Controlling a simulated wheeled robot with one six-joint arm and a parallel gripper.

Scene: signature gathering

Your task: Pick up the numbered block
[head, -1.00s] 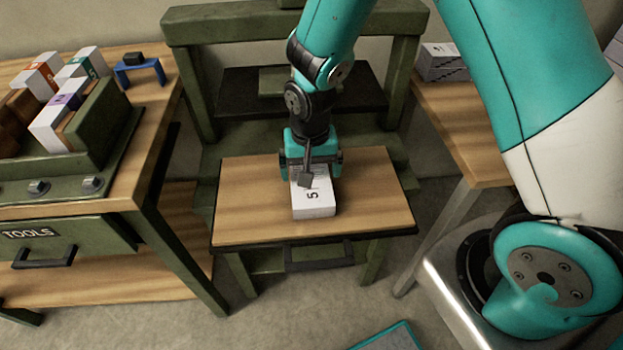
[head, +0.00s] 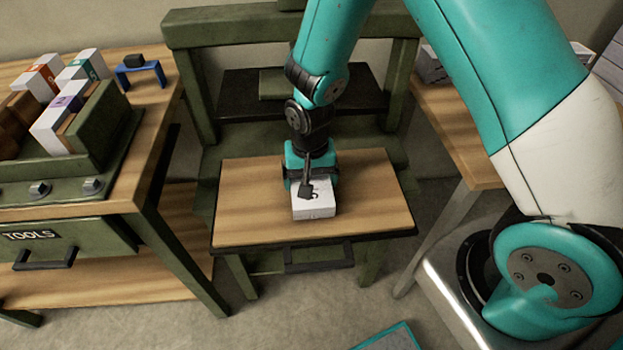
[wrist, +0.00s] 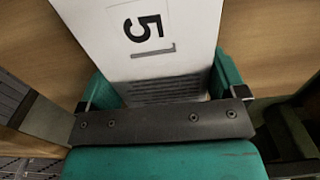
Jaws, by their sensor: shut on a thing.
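The numbered block is white with a black 5 on its top face. In the head view the block (head: 314,207) lies on the small wooden table (head: 245,205), its rear part hidden under my gripper (head: 311,178). The wrist view shows the block (wrist: 175,50) with its 5 and dark printed lines, running between my gripper's (wrist: 165,92) two teal fingers. The fingers are shut on its sides. The block still appears to rest on the table top.
A green bench with a rack of numbered blocks (head: 57,122) and a blue stand (head: 140,73) is at the left. A green frame (head: 180,28) rises behind the table. Another wooden table (head: 455,130) stands at the right. The table top beside the block is clear.

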